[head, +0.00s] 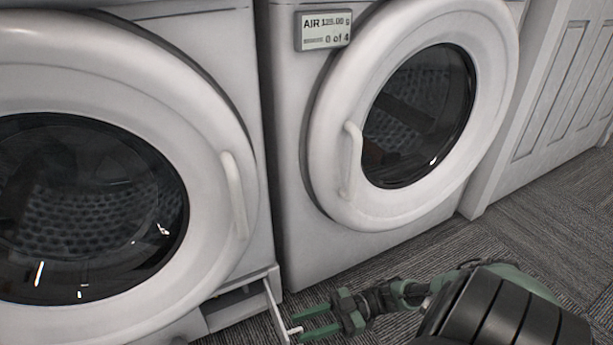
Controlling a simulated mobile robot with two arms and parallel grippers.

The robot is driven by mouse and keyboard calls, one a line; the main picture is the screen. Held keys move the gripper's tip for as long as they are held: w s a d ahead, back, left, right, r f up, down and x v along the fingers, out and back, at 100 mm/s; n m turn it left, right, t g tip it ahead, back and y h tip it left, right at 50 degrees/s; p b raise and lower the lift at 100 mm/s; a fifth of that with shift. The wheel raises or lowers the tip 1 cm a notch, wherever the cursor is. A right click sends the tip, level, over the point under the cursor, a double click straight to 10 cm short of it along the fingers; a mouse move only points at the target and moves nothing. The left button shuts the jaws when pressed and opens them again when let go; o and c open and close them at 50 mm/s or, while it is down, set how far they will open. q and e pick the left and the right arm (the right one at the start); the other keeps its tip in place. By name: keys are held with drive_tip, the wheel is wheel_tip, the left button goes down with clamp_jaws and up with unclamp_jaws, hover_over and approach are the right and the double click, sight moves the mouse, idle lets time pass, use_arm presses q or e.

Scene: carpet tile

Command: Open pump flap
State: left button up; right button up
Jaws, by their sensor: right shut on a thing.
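The pump flap (273,305) is at the lower right front of the left machine. It stands out from the front, with a dark recess (232,301) showing to its left. A small white handle (294,331) is on the flap's right side. My right gripper (302,323), with green fingers, comes in from the right at the bottom of the view. It is shut on the flap's handle. The flap's lower end is cut off by the frame edge. My left gripper is out of view.
The left machine (262,130) has a closed round door with a handle (235,195). A second machine (290,200) with a closed round door stands to its right, with a small display (324,30). A panelled white door (560,90) is at far right. Grey carpet (530,225) is clear at right.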

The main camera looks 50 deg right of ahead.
drive_tip(key=shift+d+r, duration=0.1)
drive_tip(key=v, duration=0.7)
drive_tip(key=shift+s+d, duration=0.2)
drive_tip(key=shift+d, duration=0.05)
idle(0.5)
